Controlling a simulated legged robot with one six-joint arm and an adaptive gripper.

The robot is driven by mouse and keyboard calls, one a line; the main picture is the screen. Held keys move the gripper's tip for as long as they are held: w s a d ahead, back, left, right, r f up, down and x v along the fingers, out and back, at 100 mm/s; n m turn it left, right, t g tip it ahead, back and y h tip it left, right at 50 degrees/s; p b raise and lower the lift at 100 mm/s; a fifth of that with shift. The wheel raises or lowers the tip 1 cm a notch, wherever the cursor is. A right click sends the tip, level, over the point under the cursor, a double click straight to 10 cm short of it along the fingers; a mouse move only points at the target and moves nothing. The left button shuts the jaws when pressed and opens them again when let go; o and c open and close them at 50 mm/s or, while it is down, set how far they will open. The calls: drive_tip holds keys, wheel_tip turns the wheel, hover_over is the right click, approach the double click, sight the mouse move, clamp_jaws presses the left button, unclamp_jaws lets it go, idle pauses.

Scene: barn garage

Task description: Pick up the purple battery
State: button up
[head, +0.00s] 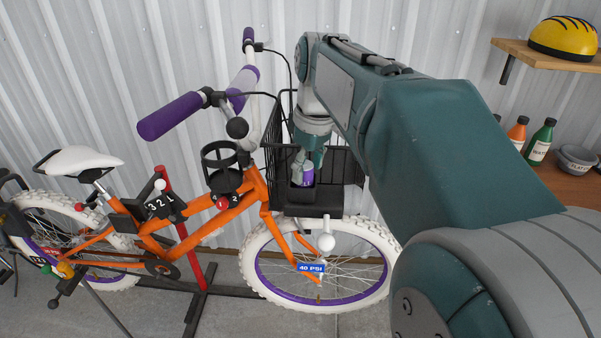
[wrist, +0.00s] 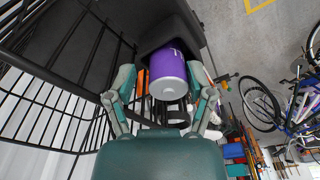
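The purple battery (head: 308,175), a short cylinder with a silver end, sits in a dark holder at the front of the bicycle's black basket. In the wrist view the battery (wrist: 168,72) shows its silver end and purple side, with its far part inside the dark recess. My gripper (wrist: 162,78) is open, with one finger on each side of the battery. A gap shows between the left finger and the battery; the right finger is close to it, and I cannot tell if it touches. In the head view my gripper (head: 305,163) points down into the basket and is partly hidden.
The black wire basket (head: 341,165) surrounds my gripper closely. The orange bicycle (head: 190,216) has purple grips and a cup holder (head: 220,162) left of the basket. A wooden shelf with a yellow helmet (head: 565,38) and a counter with bottles (head: 540,142) stand at right.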

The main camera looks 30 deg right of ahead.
drive_tip(key=shift+a, duration=0.3)
drive_tip(key=c, duration=0.5)
drive_tip(key=shift+a, duration=0.5)
clamp_jaws()
drive_tip(key=shift+d+r, duration=0.1)
drive_tip(key=shift+d, duration=0.15)
drive_tip(key=shift+d+r, duration=0.1)
drive_tip(key=shift+r, duration=0.5)
drive_tip(key=s+r, duration=1.1)
drive_tip(key=s, duration=0.3)
drive_tip(key=shift+d+r, duration=0.35)
drive_tip(key=shift+r, duration=0.05)
drive_tip(key=shift+r, duration=0.1)
